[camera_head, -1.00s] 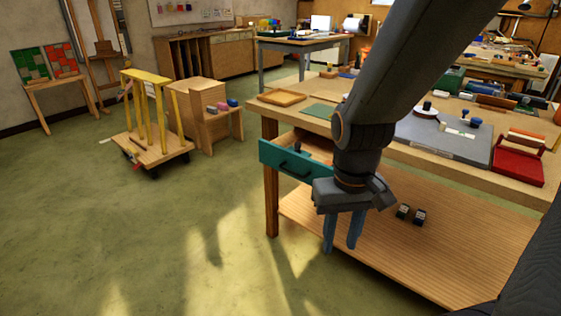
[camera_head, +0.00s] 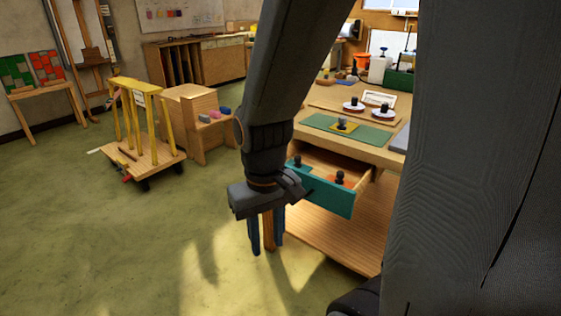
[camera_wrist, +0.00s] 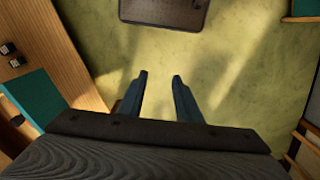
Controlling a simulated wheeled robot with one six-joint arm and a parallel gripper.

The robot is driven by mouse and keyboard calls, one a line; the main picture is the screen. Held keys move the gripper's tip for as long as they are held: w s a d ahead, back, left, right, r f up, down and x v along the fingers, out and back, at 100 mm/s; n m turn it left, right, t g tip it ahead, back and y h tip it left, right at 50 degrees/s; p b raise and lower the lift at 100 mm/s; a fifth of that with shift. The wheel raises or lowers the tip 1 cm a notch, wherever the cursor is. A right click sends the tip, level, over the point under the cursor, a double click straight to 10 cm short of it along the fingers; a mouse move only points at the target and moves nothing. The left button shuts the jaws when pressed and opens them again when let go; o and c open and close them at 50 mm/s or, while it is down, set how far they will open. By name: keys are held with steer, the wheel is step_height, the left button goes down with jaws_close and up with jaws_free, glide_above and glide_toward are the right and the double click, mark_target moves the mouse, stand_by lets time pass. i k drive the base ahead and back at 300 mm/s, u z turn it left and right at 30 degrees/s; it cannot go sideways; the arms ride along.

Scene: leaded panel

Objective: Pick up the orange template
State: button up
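The orange template (camera_head: 331,181) appears as a flat orange piece with a black knob, lying inside the open drawer (camera_head: 322,195). The drawer's teal front hides part of it. Another black knob on a teal piece (camera_head: 297,164) stands to its left in the drawer. My gripper (camera_head: 267,246) points down over the floor, left of the drawer front and lower than it. Its two blue fingers are apart with nothing between them. In the wrist view my gripper (camera_wrist: 160,76) is open above bare floor, and the teal drawer front (camera_wrist: 35,95) is at the left. The template is not visible there.
The workbench (camera_head: 375,153) carries a green mat (camera_head: 375,134) with a yellow knobbed piece (camera_head: 343,125) above the drawer. Its lower shelf (camera_head: 325,235) lies beneath. A wooden cart (camera_head: 150,160) with yellow posts stands at the left. Open floor lies around my gripper.

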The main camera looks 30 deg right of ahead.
mark_target(339, 180)
steer(key=z, duration=0.35)
steer(key=i, duration=0.25)
steer(key=z, duration=0.35)
